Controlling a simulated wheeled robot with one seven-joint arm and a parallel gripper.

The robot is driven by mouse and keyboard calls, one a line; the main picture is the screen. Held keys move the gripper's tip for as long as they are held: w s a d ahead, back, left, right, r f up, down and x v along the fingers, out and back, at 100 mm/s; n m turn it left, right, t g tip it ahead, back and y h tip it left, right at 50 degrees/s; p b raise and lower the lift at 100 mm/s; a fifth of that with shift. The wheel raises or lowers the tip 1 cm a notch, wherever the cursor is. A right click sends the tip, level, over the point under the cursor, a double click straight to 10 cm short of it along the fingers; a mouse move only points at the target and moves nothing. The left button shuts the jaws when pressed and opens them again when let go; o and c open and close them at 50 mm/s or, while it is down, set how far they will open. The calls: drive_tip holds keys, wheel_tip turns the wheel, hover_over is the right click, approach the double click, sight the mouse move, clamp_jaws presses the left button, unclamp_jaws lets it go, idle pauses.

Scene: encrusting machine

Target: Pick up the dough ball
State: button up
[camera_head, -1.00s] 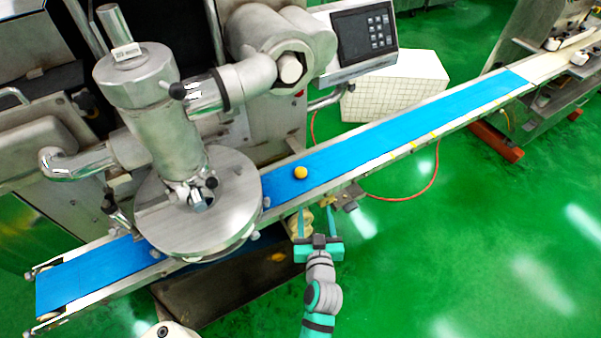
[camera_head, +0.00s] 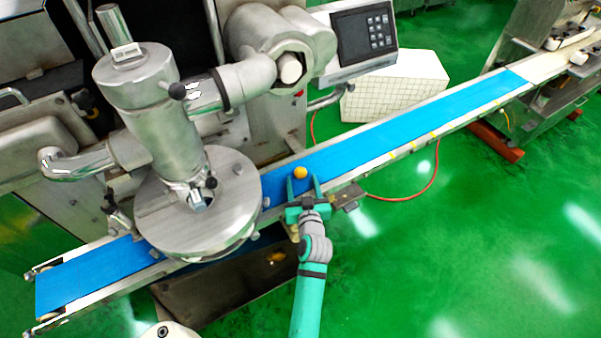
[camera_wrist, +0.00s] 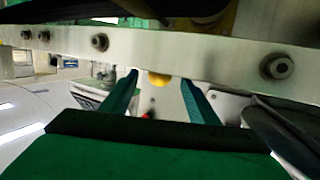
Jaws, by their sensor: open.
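The dough ball (camera_head: 300,172) is small, round and orange-yellow. It rests on the blue conveyor belt (camera_head: 420,116), just right of the round steel plate of the machine. My gripper (camera_head: 302,183) is open, with its two teal fingers pointing at the belt and the ball between or just beyond their tips; the exact depth is hard to tell. In the wrist view the ball (camera_wrist: 158,79) shows partly, between the two fingers (camera_wrist: 158,88), its upper part hidden by a pale metal rail (camera_wrist: 180,55). Nothing is held.
The encrusting machine (camera_head: 165,130) with its round plate stands left of the ball, over the belt. A control panel (camera_head: 362,33) is behind the belt. A bracket (camera_head: 346,196) juts from the front rail, right of my gripper. The belt to the right is clear.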

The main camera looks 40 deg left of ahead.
drive_tip(key=shift+x, duration=1.1)
drive_tip(key=c, duration=1.1)
drive_tip(key=shift+r, duration=0.1)
